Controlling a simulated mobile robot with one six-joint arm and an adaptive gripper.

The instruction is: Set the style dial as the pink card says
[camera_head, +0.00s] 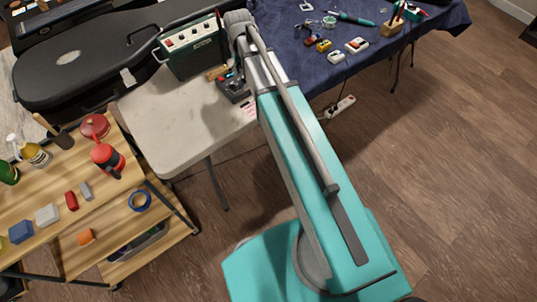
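A small dark pedal-like box (232,90) with a small blue-lit spot and a red part sits at the right end of the pale table. A pink card (249,111) lies just in front of it, partly covered by my arm; its writing is too small to read. My arm reaches over the box's right side. My gripper (240,66) is mostly hidden by my own arm links, close above or beside the box; its fingers cannot be made out. The style dial cannot be singled out, and whether the gripper touches it cannot be told.
A green amplifier (193,48) with several knobs stands behind the box. A black guitar case (85,62) lies at the back left. A blue-covered table (385,62) with small pedals is at right. A wooden cart (40,185) with bottles stands at left. Floor is open at right.

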